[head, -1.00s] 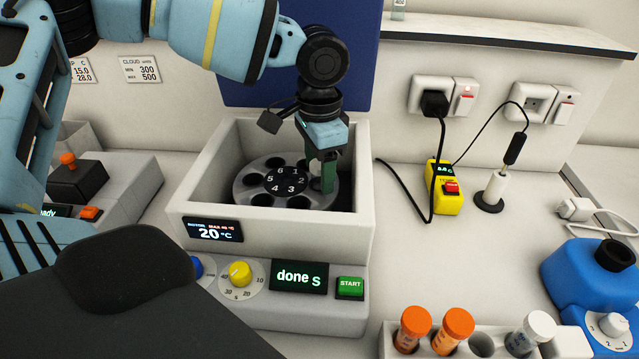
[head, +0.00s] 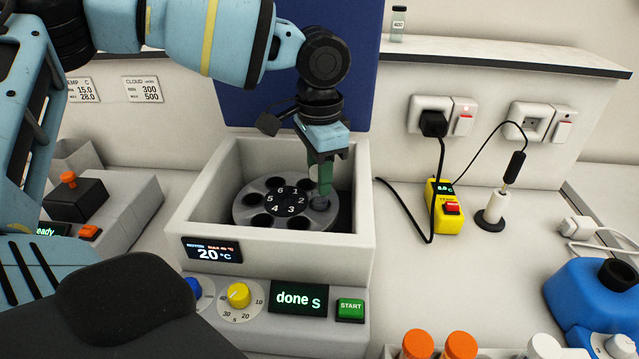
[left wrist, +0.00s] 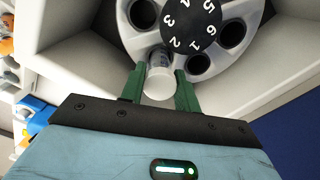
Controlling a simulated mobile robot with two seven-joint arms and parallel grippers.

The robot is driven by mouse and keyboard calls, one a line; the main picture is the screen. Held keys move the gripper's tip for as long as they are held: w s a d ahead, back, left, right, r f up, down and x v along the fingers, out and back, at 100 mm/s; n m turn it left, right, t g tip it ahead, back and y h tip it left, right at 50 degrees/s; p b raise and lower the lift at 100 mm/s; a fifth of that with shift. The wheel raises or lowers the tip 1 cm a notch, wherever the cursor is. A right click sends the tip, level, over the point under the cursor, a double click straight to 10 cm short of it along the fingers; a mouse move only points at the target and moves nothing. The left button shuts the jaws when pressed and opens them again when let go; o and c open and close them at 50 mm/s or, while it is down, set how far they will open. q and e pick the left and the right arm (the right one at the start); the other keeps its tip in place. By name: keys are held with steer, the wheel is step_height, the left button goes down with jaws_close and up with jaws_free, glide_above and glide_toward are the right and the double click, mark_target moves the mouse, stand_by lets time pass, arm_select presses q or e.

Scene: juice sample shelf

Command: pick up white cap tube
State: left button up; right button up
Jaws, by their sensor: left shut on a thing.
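My left gripper (head: 322,186) hangs over the right side of the grey rotor (head: 262,221) in the open centrifuge. Its green fingers are shut on a white-capped tube (left wrist: 158,84), which shows between the fingertips in the left wrist view. The tube is beside the number 2 on the rotor's hub. I cannot tell whether its lower end is clear of the hole. Another white cap (head: 543,346) shows in the rack at the bottom right, beside orange caps (head: 417,344). My right gripper is not in view.
The centrifuge's pale walls (head: 366,185) surround the rotor, and its blue lid (head: 300,95) stands up behind. Its display reads "done".

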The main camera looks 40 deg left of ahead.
arm_select(q)
step_height(320, 180, up, 15)
stand_by(0.4)
